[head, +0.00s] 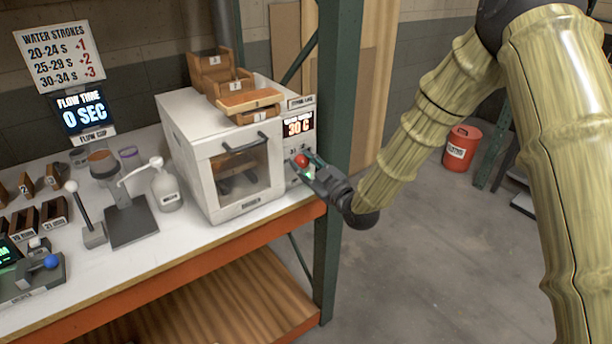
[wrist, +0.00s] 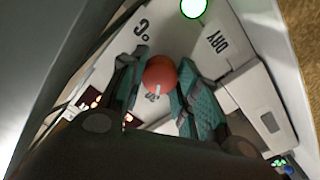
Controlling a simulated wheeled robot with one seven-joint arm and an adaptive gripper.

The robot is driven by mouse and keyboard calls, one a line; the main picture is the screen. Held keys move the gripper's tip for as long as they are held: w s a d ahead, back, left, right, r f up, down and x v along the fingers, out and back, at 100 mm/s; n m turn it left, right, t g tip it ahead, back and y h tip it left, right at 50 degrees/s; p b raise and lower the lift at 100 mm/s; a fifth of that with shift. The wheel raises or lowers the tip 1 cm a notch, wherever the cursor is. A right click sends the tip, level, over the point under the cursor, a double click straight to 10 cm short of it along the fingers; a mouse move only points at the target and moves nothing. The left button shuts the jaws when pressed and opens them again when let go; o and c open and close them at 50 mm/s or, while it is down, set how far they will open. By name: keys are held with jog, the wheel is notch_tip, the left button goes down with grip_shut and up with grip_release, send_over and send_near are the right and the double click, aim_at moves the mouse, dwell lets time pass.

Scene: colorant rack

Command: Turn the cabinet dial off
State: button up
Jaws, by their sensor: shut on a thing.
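The white drying cabinet (head: 205,165) stands on the bench with its windowed door closed. Its red dial (head: 301,160) is on the right-hand control strip, below a display reading 30 C. In the wrist view the red dial (wrist: 159,75) has a white pointer mark and sits between the teal finger pads. My gripper (head: 308,166) is shut on the dial, reaching in from the right. A lit green button (wrist: 193,7) shows near the label DRY in the wrist view. Part of the dial's scale is hidden by the fingers.
A green rack post (head: 341,150) stands right beside the cabinet, close behind my gripper. Wooden trays (head: 220,75) sit on the cabinet. A bottle (head: 165,188) and a flow cup stand (head: 130,220) are to its left. A red bin (head: 461,148) stands on the floor at right.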

jog(key=n+b, duration=0.3)
jog(key=shift+f+n+b, duration=0.25)
jog(key=shift+n+b, duration=0.15)
jog(key=n+b, duration=0.1)
jog(key=n, duration=0.1)
jog(key=n+b, duration=0.1)
jog(key=b, duration=0.1)
jog(key=shift+r+n+b, duration=0.2)
jog(key=shift+n+b, duration=0.1)
jog(key=shift+n, duration=0.1)
jog(key=shift+d, duration=0.1)
jog(key=o, duration=1.1)
jog(key=shift+w, duration=0.1)
jog(key=shift+c, duration=0.2)
jog(key=v, duration=1.2)
jog(key=shift+d+f, duration=0.1)
jog(key=shift+d, duration=0.05)
